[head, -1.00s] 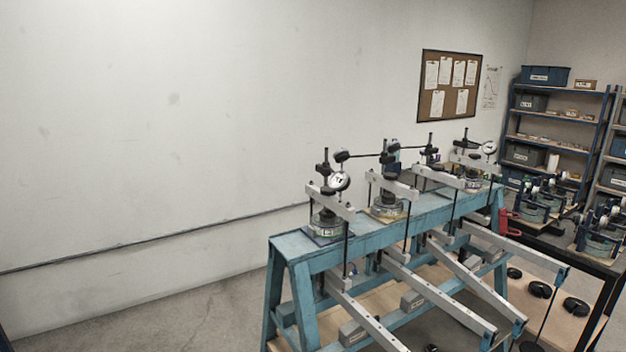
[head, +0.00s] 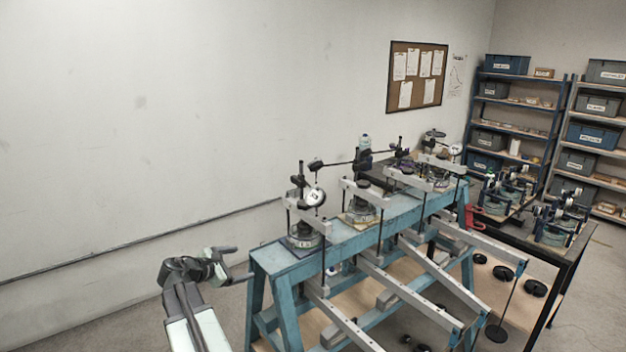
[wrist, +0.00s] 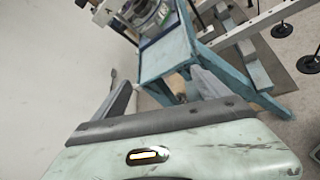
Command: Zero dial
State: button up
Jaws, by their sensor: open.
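The nearest round white dial gauge (head: 315,197) is held on a black stand at the near end of a blue steel frame (head: 345,237). Its reading is too small to make out. Another dial (head: 455,150) shows at the far end of the frame. My gripper (head: 236,264) is open and empty, left of the frame's near end and apart from it, lower than the dial. In the wrist view the open fingers (wrist: 168,92) point toward the frame's blue end (wrist: 168,55). A round cell (wrist: 146,10) shows at the top edge there; the dial face is not visible.
Long grey lever arms (head: 395,290) stick out from the frame toward the lower right, with black weights (head: 535,288) beyond them. A dark table (head: 540,245) with more devices and shelves (head: 515,120) stand at the right. The floor left of the frame is clear.

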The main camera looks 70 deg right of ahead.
aim_at(312, 198)
jog(key=s+d+r+n+g+h+p, duration=0.4)
jog(key=s+d+r+n, duration=0.3)
jog(key=s+d+r, duration=0.8)
jog(key=shift+m, duration=0.3)
jog(key=x, duration=0.5)
jog(key=w+x, duration=0.1)
jog(key=x, duration=0.1)
jog(key=shift+s+d+r+b, duration=0.1)
jog(key=shift+d+r+b, duration=0.2)
jog(key=shift+d+r, duration=0.15)
